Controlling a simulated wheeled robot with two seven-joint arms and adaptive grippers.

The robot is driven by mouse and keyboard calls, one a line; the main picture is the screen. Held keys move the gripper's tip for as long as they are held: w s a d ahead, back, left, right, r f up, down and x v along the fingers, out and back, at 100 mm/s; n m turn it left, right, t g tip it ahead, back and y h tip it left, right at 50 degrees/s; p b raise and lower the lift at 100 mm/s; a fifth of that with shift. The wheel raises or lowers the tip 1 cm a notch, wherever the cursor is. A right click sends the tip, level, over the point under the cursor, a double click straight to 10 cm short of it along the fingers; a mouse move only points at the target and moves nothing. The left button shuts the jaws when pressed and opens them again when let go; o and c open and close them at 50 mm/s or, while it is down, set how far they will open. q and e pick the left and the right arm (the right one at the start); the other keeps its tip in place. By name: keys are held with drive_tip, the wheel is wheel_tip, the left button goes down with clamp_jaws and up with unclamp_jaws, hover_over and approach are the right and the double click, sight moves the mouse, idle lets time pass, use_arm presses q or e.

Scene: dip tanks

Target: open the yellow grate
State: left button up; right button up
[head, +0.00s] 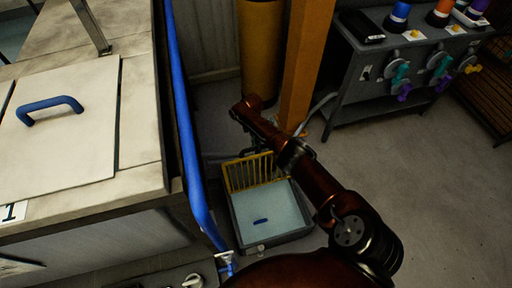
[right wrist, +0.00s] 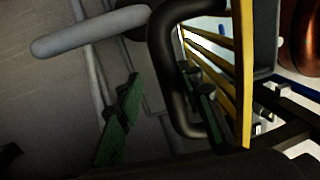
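The yellow grate (head: 243,174) stands raised along the far edge of a grey bin (head: 242,232) on the floor in the head view. Its yellow bars (right wrist: 247,75) also show at the right of the right wrist view. My right arm reaches over the bin's right side, and its gripper is by the grate, mostly hidden in the head view. In the right wrist view my right gripper (right wrist: 163,108) is open, its green-padded fingers apart. A black curved tube (right wrist: 163,55) passes near the right finger; I cannot tell whether they touch. My left gripper is out of view.
A small blue piece (head: 260,221) lies in the bin's pale interior. A blue pipe (head: 184,130) and a tank with a lidded top (head: 75,140) stand left. An orange post (head: 303,65) and a grey bench (head: 345,85) stand behind. The floor at right is clear.

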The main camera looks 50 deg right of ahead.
wheel_tip(320, 180, up, 12)
drive_tip(key=w+d, duration=0.1)
drive_tip(key=w, duration=0.1)
drive_tip(key=shift+f, duration=0.15)
drive_tip(key=shift+w, duration=0.1)
idle(0.5)
